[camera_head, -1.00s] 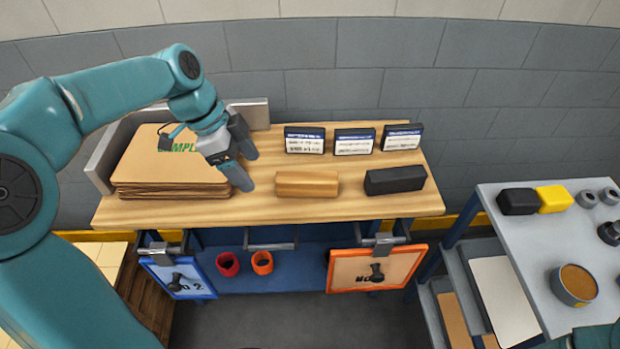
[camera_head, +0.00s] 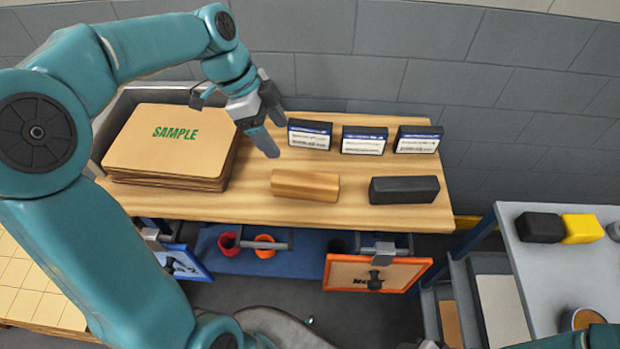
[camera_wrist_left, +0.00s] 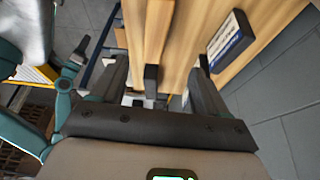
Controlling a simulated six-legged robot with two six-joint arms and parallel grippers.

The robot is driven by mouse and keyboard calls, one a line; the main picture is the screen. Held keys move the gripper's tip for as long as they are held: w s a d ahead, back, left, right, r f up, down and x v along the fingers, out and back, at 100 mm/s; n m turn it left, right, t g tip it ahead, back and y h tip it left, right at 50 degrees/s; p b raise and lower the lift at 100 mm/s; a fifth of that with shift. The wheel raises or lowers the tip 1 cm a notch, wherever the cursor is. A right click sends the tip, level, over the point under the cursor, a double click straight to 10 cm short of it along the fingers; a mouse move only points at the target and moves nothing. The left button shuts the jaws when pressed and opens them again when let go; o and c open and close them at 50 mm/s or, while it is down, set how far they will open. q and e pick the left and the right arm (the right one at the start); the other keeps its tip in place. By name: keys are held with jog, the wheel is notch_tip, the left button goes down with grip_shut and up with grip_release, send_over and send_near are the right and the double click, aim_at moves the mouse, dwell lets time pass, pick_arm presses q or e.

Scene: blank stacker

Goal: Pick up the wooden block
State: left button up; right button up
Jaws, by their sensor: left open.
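The wooden block (camera_head: 305,186), a light tan bar, lies on the front middle of the wooden workbench top (camera_head: 250,208). My left gripper (camera_head: 276,136) is open and empty, above the bench, behind and left of the block and apart from it. In the left wrist view the two dark fingers (camera_wrist_left: 162,88) are spread, with bench top beyond them. A dark bar end (camera_wrist_left: 151,78) shows between the fingers; I cannot tell clearly which block it is. My right gripper is not in view.
A black block (camera_head: 404,189) lies right of the wooden block. Several labelled dark boxes (camera_head: 363,141) stand along the back. A stack of brown sheets marked SAMPLE (camera_head: 165,148) fills the left. A grey side table (camera_head: 540,265) stands at right.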

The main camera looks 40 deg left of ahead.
aim_at(305, 177)
pick_arm(q)
jog(key=d+f, duration=0.1)
jog(key=f, duration=0.1)
jog(key=d+f, duration=0.1)
jog(key=shift+s+f, duration=0.1)
jog(key=shift+f, duration=0.25)
jog(key=x, duration=0.4)
jog(key=shift+w+a+f, duration=0.1)
jog(key=shift+w+f, duration=0.15)
jog(key=shift+f, duration=0.1)
jog(key=shift+s+d+f+p, duration=0.1)
jog(key=shift+d+f+p, duration=0.25)
jog(key=shift+d+p, duration=0.1)
jog(key=x, duration=0.3)
jog(key=p+x, duration=0.1)
jog(key=shift+w+d+f, duration=0.1)
jog(key=shift+w+f, duration=0.2)
jog(key=shift+d+f, duration=0.1)
jog(key=shift+s, duration=0.15)
jog(key=shift+c, duration=0.3)
jog(key=c, duration=1)
jog(key=shift+c, duration=0.9)
